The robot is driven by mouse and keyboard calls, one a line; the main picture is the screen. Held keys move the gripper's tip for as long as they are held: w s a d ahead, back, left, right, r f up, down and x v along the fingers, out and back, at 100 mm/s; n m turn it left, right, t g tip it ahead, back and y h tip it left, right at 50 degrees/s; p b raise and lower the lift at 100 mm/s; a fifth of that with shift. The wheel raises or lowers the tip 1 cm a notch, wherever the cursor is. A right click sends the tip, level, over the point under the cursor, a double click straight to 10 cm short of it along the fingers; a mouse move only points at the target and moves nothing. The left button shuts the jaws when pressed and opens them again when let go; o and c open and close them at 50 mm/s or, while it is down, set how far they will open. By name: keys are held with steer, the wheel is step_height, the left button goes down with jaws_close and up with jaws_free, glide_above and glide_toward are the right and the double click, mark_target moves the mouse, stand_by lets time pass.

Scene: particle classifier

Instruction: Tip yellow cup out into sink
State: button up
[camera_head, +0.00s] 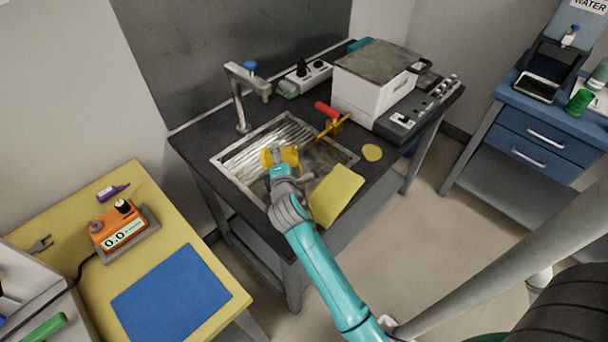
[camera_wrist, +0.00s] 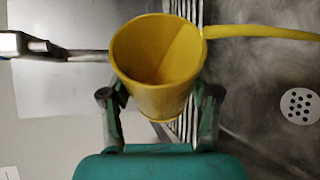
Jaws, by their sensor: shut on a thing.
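The yellow cup (camera_head: 271,156) is over the left part of the metal sink (camera_head: 232,172). My gripper (camera_head: 280,168) is shut on it. In the wrist view the cup (camera_wrist: 152,70) sits between my two fingers, its mouth facing the camera at a slant. I see no contents inside, only yellow walls, one part lighter. A thin yellow band (camera_wrist: 260,32) runs from its right rim to the picture's edge; I cannot tell whether it is a handle or something else. The sink's round drain (camera_wrist: 299,105) lies to the right, apart from the cup.
A faucet (camera_head: 240,98) stands behind the sink. A brown valve (camera_head: 333,126) with a red handle is at the sink's back right. A yellow pad (camera_head: 336,194) lies at its front right. A white box-shaped device (camera_head: 362,95) fills the bench's right side.

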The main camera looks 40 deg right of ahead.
mark_target(293, 151)
steer(key=shift+s+d+r+m+t, duration=0.3)
steer(key=shift+s+m, duration=0.15)
steer(key=shift+m, duration=0.05)
stand_by(0.5)
steer(key=shift+s+d+r+m+t+p, duration=0.15)
steer(key=shift+s+r+m+t+p, duration=0.15)
steer(key=shift+m, duration=0.4)
steer(key=shift+s+d+r+m+t+p, duration=0.1)
steer(key=shift+d+r+m+t+p, duration=0.1)
steer(key=shift+r+m+t, duration=0.35)
stand_by(1.4)
steer(key=shift+s+d+r+m+t+h, duration=0.2)
steer(key=shift+s+m+t+h, duration=0.1)
steer(key=shift+m, duration=0.6)
steer(key=shift+s+d+r+m+t+h, duration=0.15)
steer(key=shift+s+d+r+m+t, duration=0.1)
steer(key=shift+m, duration=0.6)
steer(key=shift+s+d+r+m+t+h, duration=0.2)
steer(key=shift+s+m+h, duration=0.1)
steer(key=shift+m, duration=0.6)
stand_by(1.7)
